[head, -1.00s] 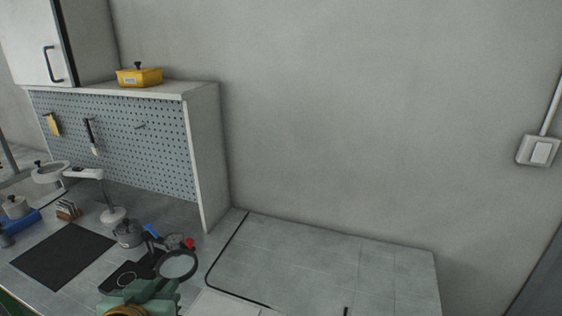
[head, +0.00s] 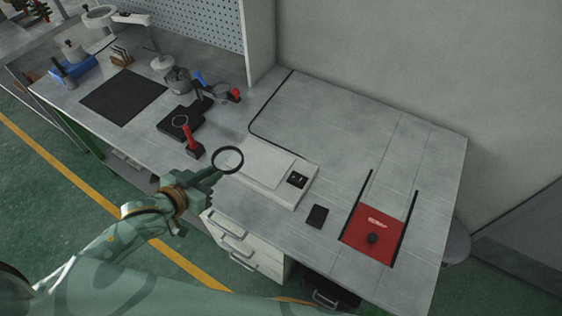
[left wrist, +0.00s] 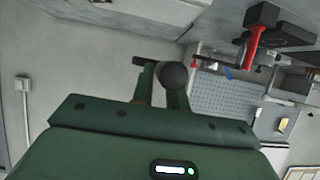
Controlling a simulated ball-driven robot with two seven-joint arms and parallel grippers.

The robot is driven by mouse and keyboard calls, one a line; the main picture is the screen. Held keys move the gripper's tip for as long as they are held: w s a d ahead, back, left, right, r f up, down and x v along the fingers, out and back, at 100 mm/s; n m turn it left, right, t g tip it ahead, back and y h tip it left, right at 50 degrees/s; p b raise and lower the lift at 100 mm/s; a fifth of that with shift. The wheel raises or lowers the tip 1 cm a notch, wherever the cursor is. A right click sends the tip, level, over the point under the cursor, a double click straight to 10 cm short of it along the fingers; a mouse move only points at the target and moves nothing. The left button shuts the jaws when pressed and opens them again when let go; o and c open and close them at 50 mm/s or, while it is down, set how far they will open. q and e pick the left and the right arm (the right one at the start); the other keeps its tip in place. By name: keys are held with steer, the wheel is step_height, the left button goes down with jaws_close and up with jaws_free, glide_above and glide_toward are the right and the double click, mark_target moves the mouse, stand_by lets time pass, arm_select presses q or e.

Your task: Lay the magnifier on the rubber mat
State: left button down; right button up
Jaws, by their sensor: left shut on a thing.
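The magnifier (head: 228,160), a round lens in a dark rim, is held by its handle in my left gripper (head: 208,177), above the front part of the bench. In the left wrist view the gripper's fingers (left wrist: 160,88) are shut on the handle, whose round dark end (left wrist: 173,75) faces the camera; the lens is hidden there. The rubber mat (head: 122,97), a flat black rectangle, lies bare on the bench to the upper left, well apart from the magnifier. My right gripper is not in view.
A red-handled tool (head: 190,140) and black block (head: 180,122) stand between magnifier and mat. A grey pot (head: 178,80) and blue tray (head: 74,70) flank the mat. A white flat device (head: 262,172) lies right of the gripper, a red plate (head: 372,235) farther right.

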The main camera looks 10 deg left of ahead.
arm_select(q)
steer(key=shift+w+d+r, duration=0.3)
steer(key=shift+d+r, duration=0.25)
steer(key=shift+r, duration=0.1)
steer(key=b, duration=0.4)
glide_above(269, 181)
steer(key=s+a, duration=0.1)
step_height(269, 181, down, 8)
steer(key=shift+a+f, duration=0.1)
steer(key=shift+f, duration=0.1)
steer(key=shift+w+d+f+b, duration=0.25)
steer(key=shift+d+f+b, duration=0.1)
steer(key=shift+f, duration=0.1)
steer(key=shift+w+d+f+b, duration=0.1)
steer(key=shift+d+f+b, duration=0.05)
steer(key=shift+f, duration=0.7)
steer(key=shift+w+d+f+b, duration=0.1)
steer(key=shift+d+f+b, duration=0.05)
steer(key=shift+f, duration=0.65)
steer(key=shift+f, duration=0.1)
steer(key=c, duration=1.4)
jaws_free()
